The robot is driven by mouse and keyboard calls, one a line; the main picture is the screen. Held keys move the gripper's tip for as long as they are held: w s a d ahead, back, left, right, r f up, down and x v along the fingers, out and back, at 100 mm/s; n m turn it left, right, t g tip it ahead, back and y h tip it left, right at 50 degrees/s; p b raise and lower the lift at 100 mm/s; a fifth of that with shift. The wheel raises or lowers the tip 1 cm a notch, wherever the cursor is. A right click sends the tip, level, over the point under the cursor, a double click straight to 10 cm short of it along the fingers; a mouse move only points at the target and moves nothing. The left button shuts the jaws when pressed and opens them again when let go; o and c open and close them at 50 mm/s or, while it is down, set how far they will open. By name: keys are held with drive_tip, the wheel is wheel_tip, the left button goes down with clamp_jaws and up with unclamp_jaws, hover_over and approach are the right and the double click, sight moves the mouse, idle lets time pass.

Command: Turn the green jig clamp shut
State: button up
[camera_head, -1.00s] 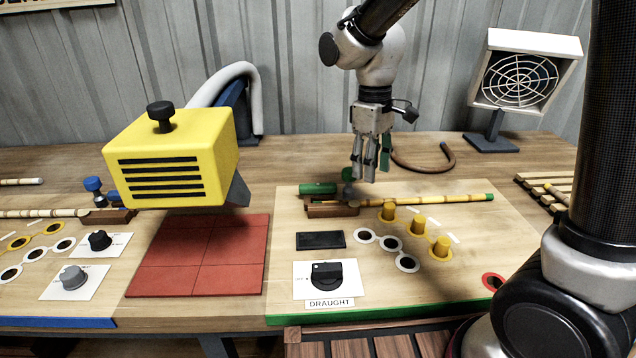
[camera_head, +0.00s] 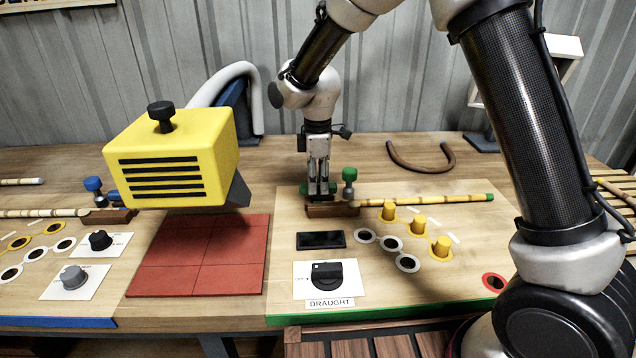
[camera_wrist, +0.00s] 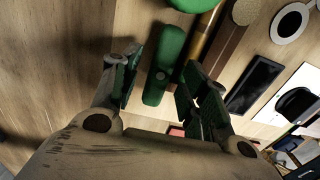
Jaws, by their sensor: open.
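The green jig clamp has a green lever (camera_wrist: 165,65) lying low by the wooden block and a green-topped grey post (camera_head: 349,184) beside it. My gripper (camera_head: 319,188) points down over the lever at the block's left part. In the wrist view my gripper (camera_wrist: 160,72) is open, with one finger on each side of the lever and visible gaps between. The fingers hide most of the lever in the head view. The bamboo rod (camera_head: 430,199) has its left end at the clamp's wooden block (camera_head: 330,210).
Yellow pegs (camera_head: 418,226) stand right of the clamp. A draught knob (camera_head: 326,276) and a black panel (camera_head: 320,240) lie in front. A yellow heater box (camera_head: 170,160) overhangs a red tiled pad (camera_head: 200,255) at left. A bent brown rattan piece (camera_head: 420,170) lies behind.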

drive_tip(key=shift+f, duration=0.6)
clamp_jaws()
